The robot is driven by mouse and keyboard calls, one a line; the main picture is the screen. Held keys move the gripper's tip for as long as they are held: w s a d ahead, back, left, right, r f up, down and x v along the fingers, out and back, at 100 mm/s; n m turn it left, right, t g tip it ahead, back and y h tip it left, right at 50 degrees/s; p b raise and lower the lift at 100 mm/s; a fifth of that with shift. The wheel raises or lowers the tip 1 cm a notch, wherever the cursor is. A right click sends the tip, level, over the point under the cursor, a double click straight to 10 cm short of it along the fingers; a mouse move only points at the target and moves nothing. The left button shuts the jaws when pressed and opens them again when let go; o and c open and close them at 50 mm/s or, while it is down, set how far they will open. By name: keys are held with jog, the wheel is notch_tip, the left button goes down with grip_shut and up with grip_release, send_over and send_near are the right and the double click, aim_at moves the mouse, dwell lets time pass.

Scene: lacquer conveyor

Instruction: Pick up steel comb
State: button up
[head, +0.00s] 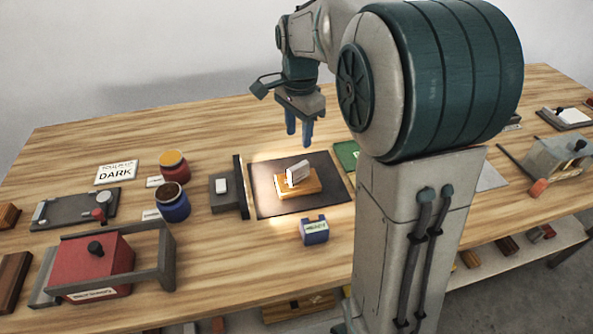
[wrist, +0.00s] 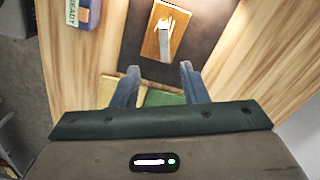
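A pale, metallic, upright piece (head: 299,173) stands on a small orange-brown wooden block (head: 302,188) on the dark mat (head: 262,207). It may be the steel comb; its teeth are too small to make out. In the wrist view the pale piece (wrist: 166,40) lies along the wooden block (wrist: 150,46), beyond the fingertips. My gripper (head: 299,137) hangs above the table, higher than the mat and behind the block. In the wrist view its blue fingers (wrist: 159,70) are apart with nothing between them.
A blue holder labelled READY (head: 314,232) stands in front of the mat. A dark upright plate (head: 240,186) edges the mat's left. Red (head: 173,162) and blue (head: 173,205) jars and a red machine (head: 100,265) stand further left. A green pad (head: 347,155) lies behind right.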

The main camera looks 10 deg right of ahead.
aim_at(298, 165)
notch_tip(298, 165, down, 8)
jog(key=shift+w+f, duration=0.15)
jog(key=shift+f, duration=0.1)
jog(key=shift+w+d+f, duration=0.1)
jog(key=shift+w+f, duration=0.1)
jog(key=shift+f, duration=1.15)
jog(key=shift+w+d+f, duration=0.1)
jog(key=shift+w+f, duration=0.05)
jog(key=shift+f, duration=1.2)
jog(key=shift+a, duration=0.1)
grip_shut()
